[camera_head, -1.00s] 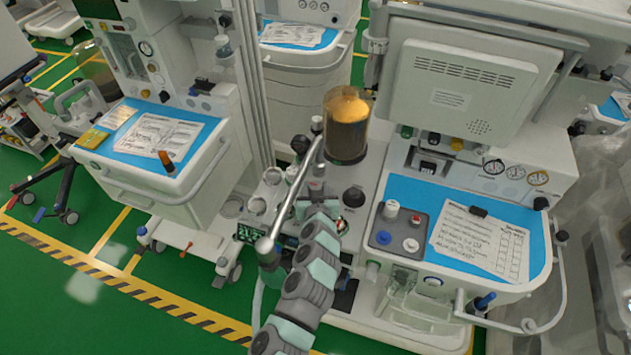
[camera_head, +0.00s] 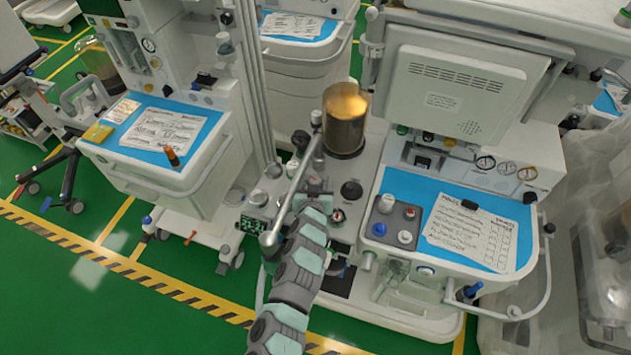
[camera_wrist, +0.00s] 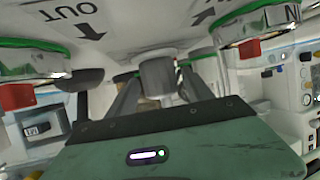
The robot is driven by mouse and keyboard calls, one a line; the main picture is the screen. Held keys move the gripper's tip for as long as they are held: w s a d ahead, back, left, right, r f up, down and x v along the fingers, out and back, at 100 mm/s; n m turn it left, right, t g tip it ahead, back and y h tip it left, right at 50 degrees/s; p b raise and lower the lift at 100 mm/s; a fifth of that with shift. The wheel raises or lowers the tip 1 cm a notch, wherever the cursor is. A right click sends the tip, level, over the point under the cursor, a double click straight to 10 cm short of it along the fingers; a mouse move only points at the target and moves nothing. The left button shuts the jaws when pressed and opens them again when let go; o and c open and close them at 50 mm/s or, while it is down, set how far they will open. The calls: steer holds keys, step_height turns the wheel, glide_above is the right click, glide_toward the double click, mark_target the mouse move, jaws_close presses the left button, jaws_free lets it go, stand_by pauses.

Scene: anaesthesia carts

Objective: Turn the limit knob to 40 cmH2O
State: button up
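A short grey cylindrical knob (camera_wrist: 156,76) stands in the middle of the wrist view, in line with the gap between my fingers. I take it for the limit knob; I cannot read any scale on it. My gripper (camera_wrist: 158,92) has its two dark fingers apart, one on each side of this line. I cannot tell whether they reach around the knob or touch it. In the head view my arm covers the gripper and this knob, by the metal tube (camera_head: 290,190) and left of the right-hand cart's work surface (camera_head: 398,182).
The absorber canister (camera_head: 345,122) with orange filling stands just beyond my arm. In the wrist view, green-ringed ports flank the fingers, the left one (camera_wrist: 35,62) near an OUT label. A grey tray (camera_head: 393,222) with small knobs or caps lies to the right.

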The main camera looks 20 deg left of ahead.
stand_by(0.3)
steer(key=shift+s, duration=0.55)
steer(key=v, duration=1)
steer(key=shift+w+d+r, duration=0.1)
steer(key=shift+w+r, duration=0.1)
steer(key=shift+c, duration=0.4)
